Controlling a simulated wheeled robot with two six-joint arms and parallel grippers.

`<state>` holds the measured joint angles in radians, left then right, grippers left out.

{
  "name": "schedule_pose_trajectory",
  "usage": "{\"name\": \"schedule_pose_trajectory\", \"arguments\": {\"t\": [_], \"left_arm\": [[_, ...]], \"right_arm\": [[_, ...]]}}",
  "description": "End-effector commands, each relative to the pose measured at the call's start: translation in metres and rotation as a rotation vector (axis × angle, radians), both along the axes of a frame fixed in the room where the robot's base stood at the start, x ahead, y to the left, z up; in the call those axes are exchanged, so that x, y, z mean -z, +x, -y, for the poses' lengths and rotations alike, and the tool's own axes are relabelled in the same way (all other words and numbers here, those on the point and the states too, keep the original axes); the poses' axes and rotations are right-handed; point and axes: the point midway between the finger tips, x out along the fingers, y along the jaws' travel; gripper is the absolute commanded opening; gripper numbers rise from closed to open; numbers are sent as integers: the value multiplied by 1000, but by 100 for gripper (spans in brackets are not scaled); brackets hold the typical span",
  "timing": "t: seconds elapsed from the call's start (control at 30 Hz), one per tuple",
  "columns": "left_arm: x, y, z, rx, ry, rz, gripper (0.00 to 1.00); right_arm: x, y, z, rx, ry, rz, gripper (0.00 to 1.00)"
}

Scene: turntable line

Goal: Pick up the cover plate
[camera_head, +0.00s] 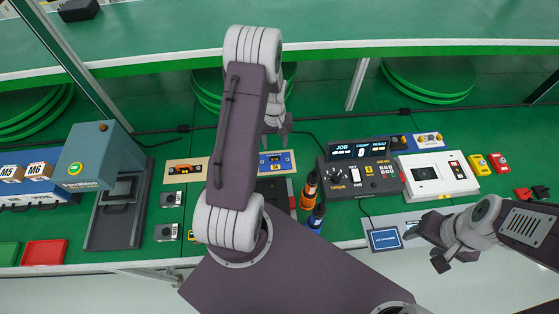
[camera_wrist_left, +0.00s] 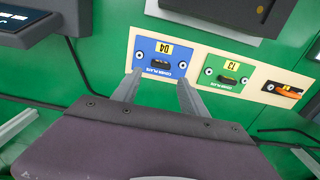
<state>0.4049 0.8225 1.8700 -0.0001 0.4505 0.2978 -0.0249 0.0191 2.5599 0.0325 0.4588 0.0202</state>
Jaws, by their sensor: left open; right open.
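Two plates lie side by side on a cream board in the left wrist view: a blue cover plate (camera_wrist_left: 143,57) and a green one (camera_wrist_left: 207,75), each with a yellow label, a dark handle and two screws. The blue plate also shows in the head view (camera_head: 266,168), beside my left arm; the green one is hidden there. My left gripper (camera_wrist_left: 160,77) is open and empty, its fingers at either side of the blue plate's near edge. It is partly hidden by my arm in the head view (camera_head: 278,132). My right gripper (camera_head: 422,248) is open, at the lower right.
An orange-and-black tool (camera_head: 185,169) lies left of the plates. A control console (camera_head: 365,180) and a white device (camera_head: 438,175) stand to the right. Orange (camera_head: 309,190) and blue (camera_head: 317,217) bottle-like tools stand before the console. A grey-blue press (camera_head: 92,155) stands left.

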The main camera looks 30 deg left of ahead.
Motion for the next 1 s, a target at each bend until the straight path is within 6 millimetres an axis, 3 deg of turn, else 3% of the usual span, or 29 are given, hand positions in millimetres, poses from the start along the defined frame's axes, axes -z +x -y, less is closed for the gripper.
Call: {"name": "schedule_pose_trajectory", "arguments": {"t": [0.23, 0.47, 0.7, 0.97, 1.0], "left_arm": [[31, -1, 1, 2, -1, -2, 51], [43, -1, 1, 2, -1, -1, 51], [84, -4, 1, 2, 0, 0, 51], [90, -4, 1, 3, 1, 2, 51], [90, -4, 1, 3, 0, 1, 43]], "right_arm": [[-7, 0, 0, 0, 0, 0, 57], [-10, 0, 0, 0, 0, 0, 57], [-18, 0, 0, 0, 0, 0, 57], [-18, 0, 0, 0, 0, 0, 57], [-18, 0, 0, 0, 0, 0, 57]]}}
